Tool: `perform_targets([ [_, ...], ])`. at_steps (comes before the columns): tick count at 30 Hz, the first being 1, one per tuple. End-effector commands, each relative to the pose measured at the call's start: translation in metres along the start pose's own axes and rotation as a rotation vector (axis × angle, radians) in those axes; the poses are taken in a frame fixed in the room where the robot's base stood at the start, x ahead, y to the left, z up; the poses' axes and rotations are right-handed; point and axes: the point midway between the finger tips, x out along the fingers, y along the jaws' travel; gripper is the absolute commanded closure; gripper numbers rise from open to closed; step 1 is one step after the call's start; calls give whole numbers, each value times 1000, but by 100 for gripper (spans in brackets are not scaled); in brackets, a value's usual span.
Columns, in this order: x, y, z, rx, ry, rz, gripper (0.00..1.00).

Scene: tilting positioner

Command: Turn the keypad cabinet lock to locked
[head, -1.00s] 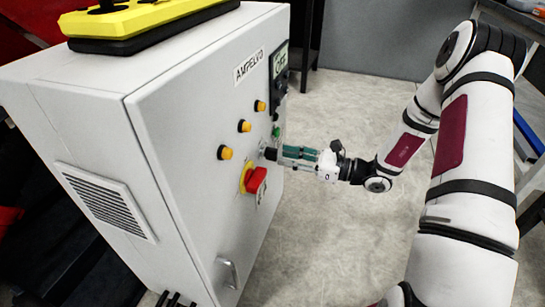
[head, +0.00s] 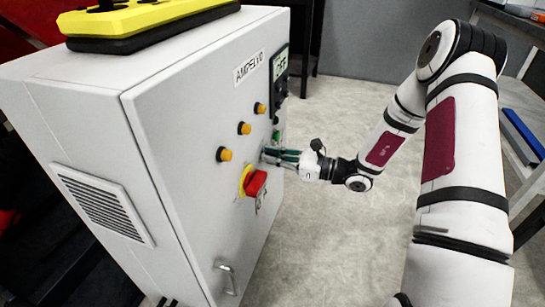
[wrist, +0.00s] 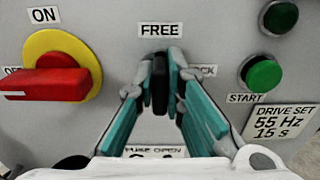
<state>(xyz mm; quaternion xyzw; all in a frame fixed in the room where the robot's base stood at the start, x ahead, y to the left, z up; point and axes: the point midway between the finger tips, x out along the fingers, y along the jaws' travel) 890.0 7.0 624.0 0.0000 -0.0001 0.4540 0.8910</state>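A black knob (wrist: 160,84) stands upright on the grey panel, pointing at the FREE label (wrist: 160,30). A second label at its right, ending in "CK", is partly covered by a finger. My gripper (wrist: 160,80) has its teal fingers on both sides of the knob, with the tips against it and no clear gap. In the head view my gripper (head: 268,155) reaches the cabinet (head: 195,180) door from the right, and its fingers hide the knob there. I see no keypad.
A red switch (wrist: 48,84) on a yellow plate sits left of the knob, with an ON label above. Green buttons (wrist: 261,74) and a DRIVE SET label (wrist: 280,121) are at the right. Amber buttons (head: 244,128) and a door handle (head: 226,277) are on the door.

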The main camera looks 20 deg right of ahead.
Motion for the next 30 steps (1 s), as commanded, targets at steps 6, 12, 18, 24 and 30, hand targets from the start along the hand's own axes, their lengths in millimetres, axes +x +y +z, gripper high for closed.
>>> perform_targets([
  [6, 0, 0, 0, 15, 0, 0, 100],
  [12, -1, 0, 2, 91, 1, 0, 100],
  [18, -1, 0, 3, 238, 2, -1, 100],
  [24, -1, -1, 3, 425, 0, -1, 100],
  [30, -1, -2, 2, 615, 1, -1, 100],
])
